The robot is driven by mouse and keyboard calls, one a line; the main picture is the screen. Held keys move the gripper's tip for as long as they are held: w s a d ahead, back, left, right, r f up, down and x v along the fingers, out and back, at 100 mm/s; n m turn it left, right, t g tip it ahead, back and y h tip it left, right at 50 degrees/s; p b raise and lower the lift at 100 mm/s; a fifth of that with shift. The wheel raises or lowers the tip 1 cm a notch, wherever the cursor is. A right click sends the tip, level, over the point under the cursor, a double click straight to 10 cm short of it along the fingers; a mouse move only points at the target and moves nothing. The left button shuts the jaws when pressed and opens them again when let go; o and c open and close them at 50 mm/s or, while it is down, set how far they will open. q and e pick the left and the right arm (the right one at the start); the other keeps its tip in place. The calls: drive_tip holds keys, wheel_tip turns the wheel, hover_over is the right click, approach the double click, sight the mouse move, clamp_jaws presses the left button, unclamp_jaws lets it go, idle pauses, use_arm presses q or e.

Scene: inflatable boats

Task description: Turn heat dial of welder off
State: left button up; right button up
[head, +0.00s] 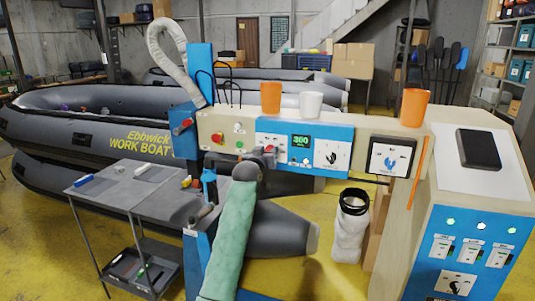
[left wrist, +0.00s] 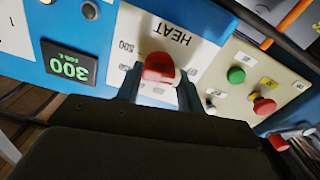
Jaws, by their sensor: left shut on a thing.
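The welder's heat dial is a red knob on a white plate marked HEAT, set in the blue panel (head: 342,133). In the left wrist view the red dial (left wrist: 158,68) sits between my left gripper's dark fingers (left wrist: 160,85), which are shut on it. In the head view the left gripper (head: 262,156) reaches the panel from below, its arm in a pale green sleeve, and largely hides the dial. The green display (head: 300,141) beside it reads 300. The wrist view is turned upside down, and the dial's exact setting is hard to read. My right gripper is not in view.
A green button and a red knob on a yellow collar (left wrist: 263,105) sit beside the dial plate. Orange cups (head: 270,97) and a white cup (head: 311,104) stand on the machine's top. A grey table (head: 130,190) and an inflatable boat (head: 60,120) are at left.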

use_arm(q)
drive_tip(key=shift+f, duration=0.1)
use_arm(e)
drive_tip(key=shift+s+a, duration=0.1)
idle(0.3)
use_arm(q)
drive_tip(key=o, duration=1)
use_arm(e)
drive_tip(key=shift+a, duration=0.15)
use_arm(q)
drive_tip(key=shift+s, duration=0.1)
drive_tip(key=shift+b+v, duration=1.8)
drive_tip(key=shift+v, duration=2)
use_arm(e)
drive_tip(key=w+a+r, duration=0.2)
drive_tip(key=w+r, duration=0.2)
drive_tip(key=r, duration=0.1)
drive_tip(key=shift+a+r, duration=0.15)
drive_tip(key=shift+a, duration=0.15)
